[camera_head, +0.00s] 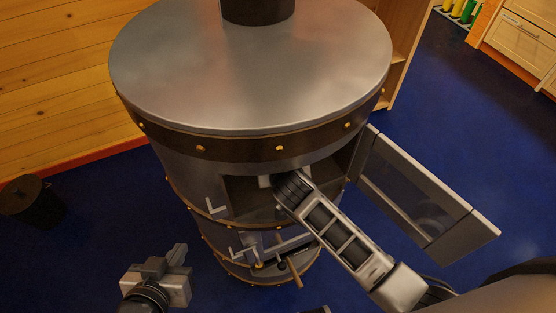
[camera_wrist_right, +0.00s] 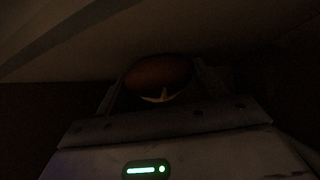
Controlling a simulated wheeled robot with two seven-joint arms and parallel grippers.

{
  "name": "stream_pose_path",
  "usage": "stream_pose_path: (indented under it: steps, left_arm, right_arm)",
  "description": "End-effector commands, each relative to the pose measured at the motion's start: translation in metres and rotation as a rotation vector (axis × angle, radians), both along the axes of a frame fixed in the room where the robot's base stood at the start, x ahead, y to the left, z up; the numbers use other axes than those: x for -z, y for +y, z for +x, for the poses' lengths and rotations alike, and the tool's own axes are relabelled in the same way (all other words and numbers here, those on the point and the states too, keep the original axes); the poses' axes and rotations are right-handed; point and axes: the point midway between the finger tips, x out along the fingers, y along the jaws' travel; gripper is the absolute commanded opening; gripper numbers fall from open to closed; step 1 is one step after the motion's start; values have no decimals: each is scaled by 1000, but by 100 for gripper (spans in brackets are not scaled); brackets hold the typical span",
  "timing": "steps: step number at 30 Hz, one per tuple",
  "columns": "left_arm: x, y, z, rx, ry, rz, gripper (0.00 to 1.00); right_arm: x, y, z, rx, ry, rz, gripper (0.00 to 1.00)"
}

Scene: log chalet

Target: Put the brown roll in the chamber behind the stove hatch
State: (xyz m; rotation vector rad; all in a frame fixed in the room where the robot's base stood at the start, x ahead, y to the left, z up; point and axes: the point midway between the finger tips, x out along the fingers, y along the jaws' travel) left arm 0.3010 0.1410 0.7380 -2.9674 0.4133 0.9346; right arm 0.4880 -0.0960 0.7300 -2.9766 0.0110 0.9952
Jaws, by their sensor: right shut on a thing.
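The stove (camera_head: 250,75) is a round grey metal cylinder with brown riveted bands. Its hatch door (camera_head: 425,195), framed and with a pane, stands open to the right. My right arm reaches through the opening into the dark chamber (camera_head: 240,195), and its gripper is hidden inside in the head view. In the right wrist view my right gripper (camera_wrist_right: 158,95) is shut on the brown roll (camera_wrist_right: 158,73), which shows a pale mark on its near side. The chamber around it is very dark. My left gripper (camera_head: 178,258) is outside, low left of the stove; its finger gap is unclear.
A lower stove door with handles (camera_head: 250,252) sits under the chamber. A dark bin (camera_head: 32,200) stands on the blue floor at the left. A wooden shelf (camera_head: 400,60) is behind the stove. The blue floor is clear at the right.

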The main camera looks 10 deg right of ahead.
Motion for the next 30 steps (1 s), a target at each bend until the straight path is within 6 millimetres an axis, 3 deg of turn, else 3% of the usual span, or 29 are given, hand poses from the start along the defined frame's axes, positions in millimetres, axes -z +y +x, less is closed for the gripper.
stream_pose_path:
  steps: [10,11,12,13,24,30]
  left_arm:
    - [0,-1,-1,-5,6,-2,0]
    - [0,-1,-1,-6,6,-3,0]
    - [0,-1,-1,-7,7,-4,0]
    - [1,-1,-1,-7,7,-4,0]
    - [0,-1,-1,-8,5,-4,0]
    - [-8,1,0,-5,5,11,0]
  right_arm:
    - [4,0,1,1,0,-1,45]
    - [4,0,0,1,0,1,76]
    - [4,0,0,1,0,1,88]
    - [4,0,0,1,0,0,93]
    - [-2,-2,-2,4,2,-1,93]
    - [-24,-1,-29,1,1,-2,93]
